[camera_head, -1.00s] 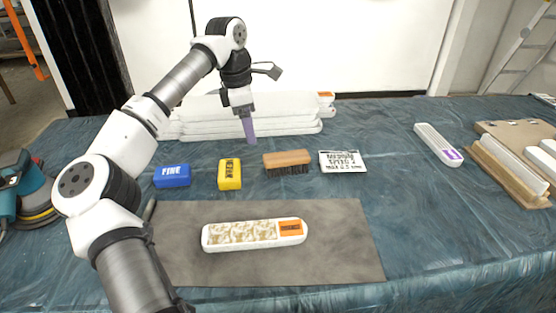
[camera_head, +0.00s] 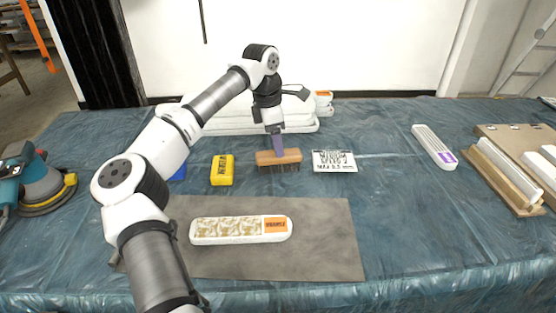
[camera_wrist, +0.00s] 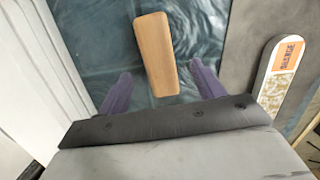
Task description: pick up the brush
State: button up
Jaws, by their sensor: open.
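The brush (camera_head: 291,157) lies on the blue sheeting behind the grey mat, its wooden back up and dark bristles toward the front. In the wrist view its wooden back (camera_wrist: 155,52) shows between and beyond my two purple fingers. My gripper (camera_head: 278,147) points down just above and behind the brush in the head view, its finger overlapping the wood's upper edge. In the wrist view my gripper (camera_wrist: 160,82) is open, with one finger on each side of the brush and visible gaps. I cannot tell its exact height above the wood.
A yellow block (camera_head: 222,170) lies left of the brush, and a white label card (camera_head: 334,161) lies close on its right. A white relief piece (camera_head: 228,230) rests on the grey mat (camera_head: 325,245). White mouldings (camera_head: 230,122) are stacked behind.

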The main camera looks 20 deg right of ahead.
aim_at(280, 159)
jog(key=f, duration=0.5)
jog(key=d+f+p, duration=0.1)
jog(key=f, duration=0.1)
jog(key=shift+f, duration=0.2)
jog(key=shift+c, duration=0.2)
jog(key=c, duration=1.1)
jog(key=shift+o, duration=0.2)
jog(key=shift+r, duration=0.15)
notch_tip(280, 159, up, 20)
jog(key=shift+b, duration=0.3)
